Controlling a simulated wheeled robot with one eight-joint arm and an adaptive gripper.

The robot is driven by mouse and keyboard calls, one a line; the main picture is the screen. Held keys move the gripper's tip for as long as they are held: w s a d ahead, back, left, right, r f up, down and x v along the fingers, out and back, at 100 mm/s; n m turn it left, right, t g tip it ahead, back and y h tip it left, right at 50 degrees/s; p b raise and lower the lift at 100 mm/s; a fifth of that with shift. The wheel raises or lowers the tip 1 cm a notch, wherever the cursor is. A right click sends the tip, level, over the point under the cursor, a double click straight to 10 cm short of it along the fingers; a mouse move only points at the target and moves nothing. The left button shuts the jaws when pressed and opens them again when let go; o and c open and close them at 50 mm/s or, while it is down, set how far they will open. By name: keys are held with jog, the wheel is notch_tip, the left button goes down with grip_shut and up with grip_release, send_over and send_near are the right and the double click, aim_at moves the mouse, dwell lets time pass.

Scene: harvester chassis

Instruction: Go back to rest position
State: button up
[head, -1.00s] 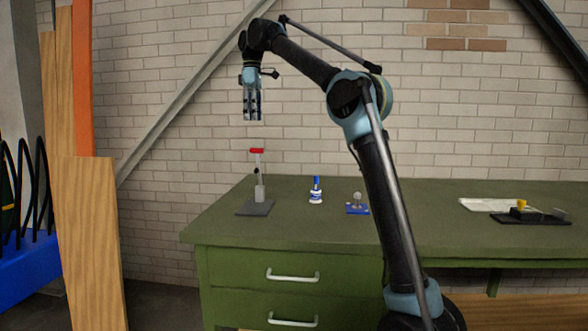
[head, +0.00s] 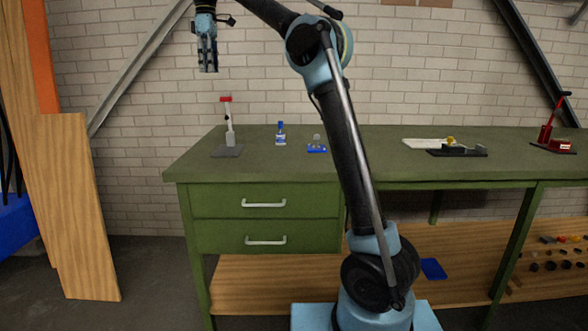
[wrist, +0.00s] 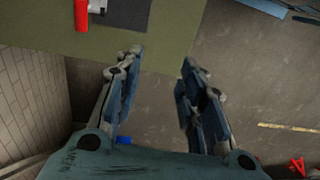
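My gripper (head: 208,70) hangs pointing down in the head view, above the left part of the green workbench (head: 190,163) and clear of everything on it. In the wrist view my gripper (wrist: 158,88) shows its two fingers apart with nothing between them. The bench edge and the grey floor lie below. A device with a red-topped lever on a grey base (head: 227,151) stands on the bench at the left; part of it also shows at the top of the wrist view (wrist: 124,12).
A blue and white bottle (head: 280,135) and a small blue-based part (head: 317,147) stand on the bench. A white tray (head: 422,143), a black fixture (head: 458,152) and a red tool (head: 550,140) sit farther right. Wooden boards (head: 80,200) lean at the left.

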jog(key=s+d+f+m, duration=0.3)
jog(key=d+f, duration=0.1)
jog(key=d, duration=0.6)
jog(key=s+d+f+m+t, duration=0.1)
jog(key=s+d+f+m, duration=0.2)
jog(key=d, duration=0.7)
jog(key=s+d+f+m, duration=0.25)
jog(key=d+f, duration=0.35)
jog(key=d, duration=0.3)
jog(key=s+d+f+m, duration=0.3)
jog(key=s+d+f, duration=0.3)
jog(key=f, duration=0.5)
jog(key=s+d+f+m+t, duration=0.1)
jog(key=s+d+f+m, duration=0.2)
jog(key=s+d+f, duration=0.3)
jog(key=s+d+f+m, duration=0.3)
jog(key=s+d+f, duration=0.3)
jog(key=f, duration=1.2)
jog(key=s, duration=0.4)
jog(key=shift+s+t, duration=0.4)
